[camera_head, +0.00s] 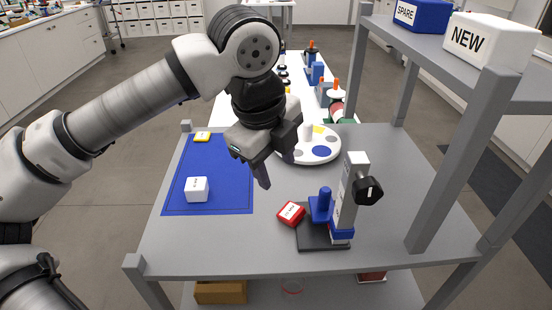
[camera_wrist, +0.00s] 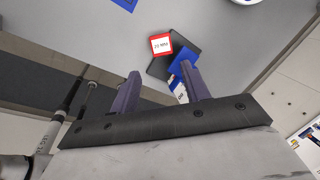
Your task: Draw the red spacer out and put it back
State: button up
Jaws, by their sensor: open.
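The red spacer (camera_head: 291,213) is a small red block with a white label on top. It sits on the grey table, tilted, at the left edge of the dark base plate (camera_head: 318,241) of a small stand. The stand has a grey upright (camera_head: 347,195), a black knob (camera_head: 368,190) and blue blocks (camera_head: 321,206) on its base. My gripper (camera_head: 275,168) is open and empty, above the table, up and left of the spacer. In the wrist view the red spacer (camera_wrist: 161,36) shows beyond the fingertips (camera_wrist: 160,72), and the stand is partly hidden by the right finger.
A round white palette (camera_head: 325,158) lies behind my gripper. A grey shelf post (camera_head: 455,150) rises at right; white and blue boxes stand on its shelf.

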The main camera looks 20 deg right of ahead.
aim_at(287, 210)
jog(key=p+x, duration=0.2)
jog(key=x, duration=1.1)
jog(key=shift+d+f+p, duration=0.15)
jog(key=shift+f+p, duration=0.2)
jog(key=shift+f, duration=0.05)
jog(key=c, duration=0.6)
jog(key=shift+w, duration=0.15)
jog(key=shift+c, duration=0.3)
